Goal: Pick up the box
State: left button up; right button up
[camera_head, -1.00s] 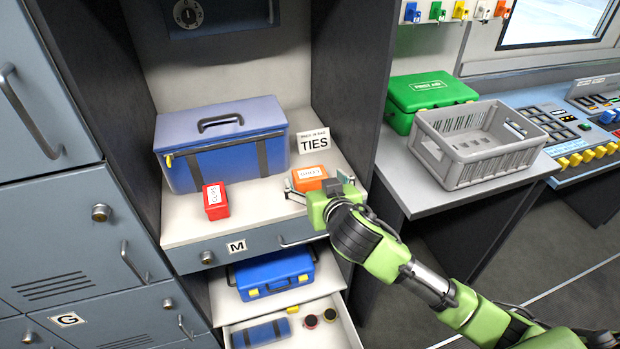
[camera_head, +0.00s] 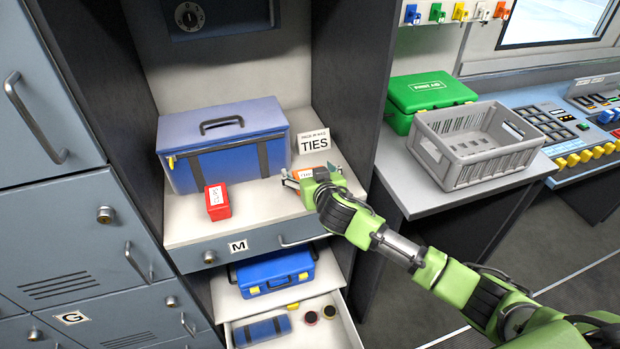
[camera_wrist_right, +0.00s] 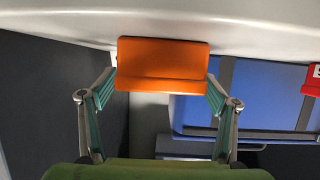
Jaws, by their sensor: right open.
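A small orange box (camera_head: 308,172) with a white label lies on the shelf in front of the TIES sign, partly hidden by my right gripper in the head view. My right gripper (camera_head: 310,182) is open at the box, with one finger on either side. In the right wrist view the orange box (camera_wrist_right: 163,62) sits between the tips of the open fingers (camera_wrist_right: 160,85). I cannot tell whether the fingers touch it. A small red box (camera_head: 217,201) stands to the left on the same shelf. My left gripper is not in view.
A large blue case (camera_head: 225,147) stands behind the red box, beside the TIES sign (camera_head: 326,146). The dark cabinet wall (camera_head: 355,90) rises close on the right. Below is an open drawer (camera_head: 345,325). A grey crate (camera_head: 478,150) is on the right counter.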

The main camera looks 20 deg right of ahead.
jog(key=c, duration=1.3)
jog(key=shift+r, duration=0.15)
